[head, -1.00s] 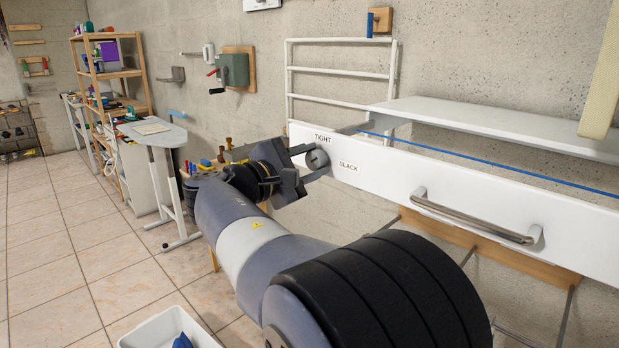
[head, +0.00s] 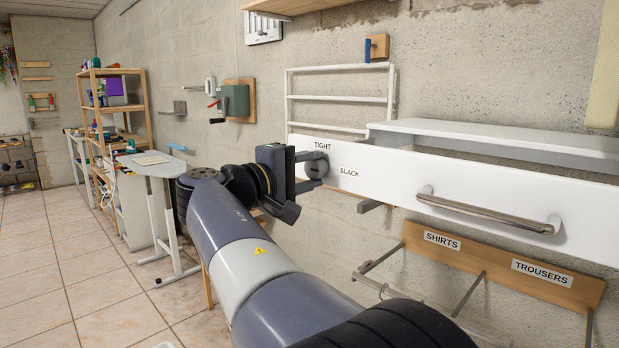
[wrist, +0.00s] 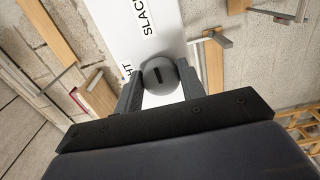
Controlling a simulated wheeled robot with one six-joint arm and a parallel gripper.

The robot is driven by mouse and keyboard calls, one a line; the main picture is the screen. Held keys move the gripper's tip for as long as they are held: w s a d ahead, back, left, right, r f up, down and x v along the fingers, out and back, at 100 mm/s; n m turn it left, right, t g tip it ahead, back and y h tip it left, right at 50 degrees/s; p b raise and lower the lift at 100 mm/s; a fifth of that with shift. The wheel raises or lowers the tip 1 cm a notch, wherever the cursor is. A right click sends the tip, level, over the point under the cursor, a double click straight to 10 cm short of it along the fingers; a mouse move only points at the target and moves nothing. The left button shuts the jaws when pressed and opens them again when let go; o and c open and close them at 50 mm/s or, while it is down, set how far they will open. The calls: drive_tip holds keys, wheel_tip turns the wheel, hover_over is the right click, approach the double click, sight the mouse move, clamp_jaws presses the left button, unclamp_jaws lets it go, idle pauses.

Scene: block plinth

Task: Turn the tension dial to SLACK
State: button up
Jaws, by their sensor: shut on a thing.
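The tension dial (head: 318,166) is a small round grey knob on the front of the white panel. The label TIGHT (head: 322,146) is just above it and the label SLACK (head: 350,173) is to its right. My gripper (head: 312,170) is shut on the dial, with one finger above it and one below. In the wrist view the dial (wrist: 160,72) sits between both fingers, with a dark bar mark on its face. The SLACK label (wrist: 143,15) shows beyond it, and TIGHT is partly hidden by a finger.
A metal bar handle (head: 487,212) sticks out from the panel to the right. Below it, a wooden board (head: 500,263) carries SHIRTS and TROUSERS labels and projecting rods. A white rack (head: 340,98) is on the wall above. Open tiled floor (head: 70,270) is at left.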

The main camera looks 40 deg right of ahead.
idle(0.4)
drive_tip(key=o, duration=1)
drive_tip(key=shift+c, duration=0.2)
drive_tip(key=a, duration=1)
drive_tip(key=shift+s+a, duration=0.4)
drive_tip(key=shift+s, duration=0.05)
drive_tip(key=shift+d, duration=0.15)
drive_tip(key=d, duration=0.7)
drive_tip(key=w+d, duration=0.1)
drive_tip(key=d, duration=0.2)
drive_tip(key=shift+d, duration=0.3)
